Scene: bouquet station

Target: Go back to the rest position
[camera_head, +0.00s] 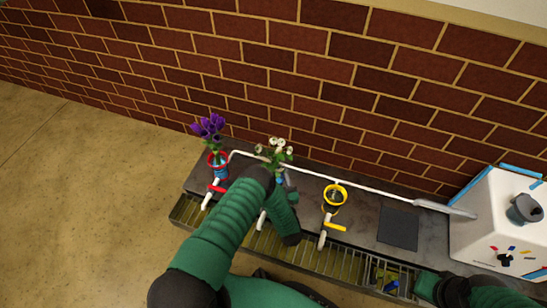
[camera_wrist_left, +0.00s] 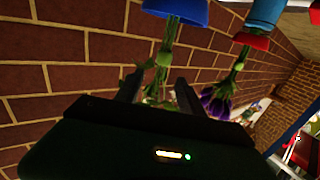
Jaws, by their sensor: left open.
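My left gripper (camera_wrist_left: 158,92) is open, its two dark fingers apart near green stems in the left wrist view, which is upside down. In the head view my left arm hides most of it. The white flowers (camera_head: 277,148) stand in a blue vase (camera_wrist_left: 176,10), mostly hidden by my arm in the head view. I cannot tell whether the fingers touch the stems. The purple flowers (camera_head: 209,127) stand to the left in a blue vase (camera_head: 220,171) with a red ring. My right arm shows at the lower right; its gripper is out of view.
A yellow ring (camera_head: 334,197) stands right of my left arm, with a yellow-handled tap (camera_head: 333,227) in front. A dark square (camera_head: 398,228) lies on the counter. A white box (camera_head: 497,225) stands right. A metal grate (camera_head: 340,262) runs along the front; a brick wall (camera_head: 300,75) is behind.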

